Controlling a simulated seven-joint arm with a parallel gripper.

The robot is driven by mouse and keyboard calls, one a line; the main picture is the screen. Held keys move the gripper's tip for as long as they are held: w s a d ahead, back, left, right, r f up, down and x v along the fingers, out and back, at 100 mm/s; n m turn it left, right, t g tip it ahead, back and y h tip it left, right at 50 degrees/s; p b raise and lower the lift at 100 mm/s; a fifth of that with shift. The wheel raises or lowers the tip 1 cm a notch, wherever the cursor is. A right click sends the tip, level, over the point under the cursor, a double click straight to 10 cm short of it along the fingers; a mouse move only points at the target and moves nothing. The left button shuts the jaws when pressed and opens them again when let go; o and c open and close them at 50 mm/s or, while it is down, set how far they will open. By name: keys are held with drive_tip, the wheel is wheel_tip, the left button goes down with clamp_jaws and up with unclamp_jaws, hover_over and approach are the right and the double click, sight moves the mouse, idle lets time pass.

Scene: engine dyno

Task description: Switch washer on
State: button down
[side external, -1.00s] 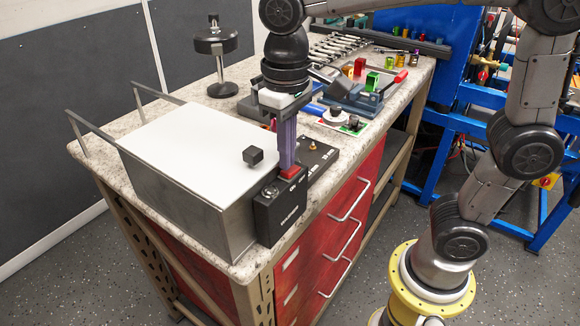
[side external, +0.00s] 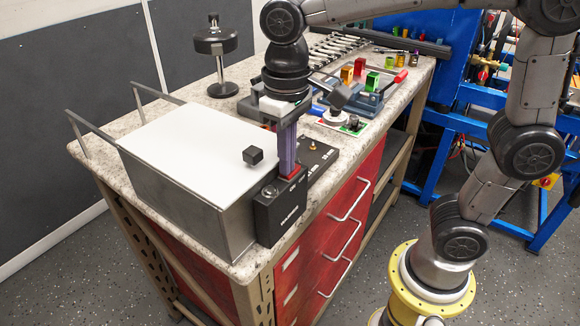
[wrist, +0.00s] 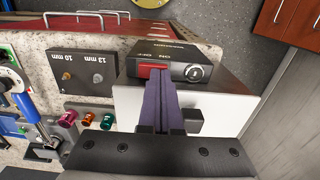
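The washer is a grey metal box with a white lid (side external: 190,140) and a black knob, at the near end of the bench. A black control box (side external: 280,212) is on its front right end, with a red rocker switch (wrist: 150,70) marked ON and OFF and a round dial. My gripper (wrist: 166,84) points down at the switch, its purple fingers shut together with nothing between them. In the side view my gripper (side external: 289,172) has its tips at the red switch. They partly cover it, and I cannot tell which way the rocker is tilted.
A black plate (wrist: 80,68) marked 10 mm and 13 mm lies beside the control box. Coloured cylinders (wrist: 88,122) and a blue vise (side external: 362,98) are further along the bench. A black round stand (side external: 216,45) stands at the back.

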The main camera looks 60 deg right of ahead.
drive_tip(key=shift+r, duration=3.4)
drive_tip(key=s+d+r+m+t, duration=0.1)
drive_tip(key=s+d+r, duration=0.1)
drive_tip(key=s+d, duration=0.15)
drive_tip(key=s+d+f+n+t, duration=0.1)
drive_tip(key=s+d+f+t, duration=0.3)
drive_tip(key=s+d+f, duration=0.2)
wheel_tip(320, 180, down, 4)
drive_tip(key=shift+s+d+f+t, duration=0.2)
drive_tip(key=shift+s+d+t, duration=0.15)
drive_tip(key=shift+s, duration=0.9)
